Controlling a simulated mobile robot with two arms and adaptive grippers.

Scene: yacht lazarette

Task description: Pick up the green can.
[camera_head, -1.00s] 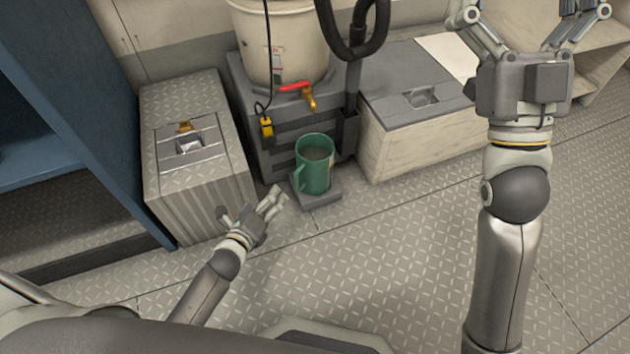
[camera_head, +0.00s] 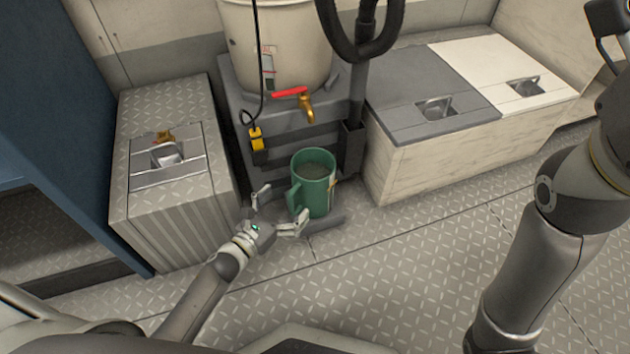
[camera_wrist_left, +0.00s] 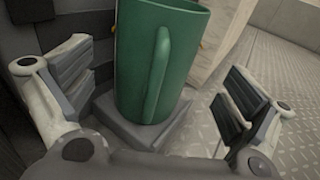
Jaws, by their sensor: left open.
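The green can (camera_head: 316,185) is a large open-topped green vessel with a side handle. It stands upright on a low dark grey block (camera_head: 330,221) below the tap of the big drum. My left gripper (camera_head: 277,209) is open, low down at the can's near left side. In the left wrist view the can (camera_wrist_left: 160,65) sits between the two spread fingers of the left gripper (camera_wrist_left: 160,97), its handle facing the camera. Neither finger visibly touches it. My right arm rises at the right of the head view, with its gripper mostly out of the frame.
A beige drum (camera_head: 285,50) with a red-handled brass tap (camera_head: 305,103) stands behind the can. A metal locker (camera_head: 170,200) is close on the left, a pale chest (camera_head: 430,150) on the right. A black hose (camera_head: 350,45) hangs above. The floor in front is free.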

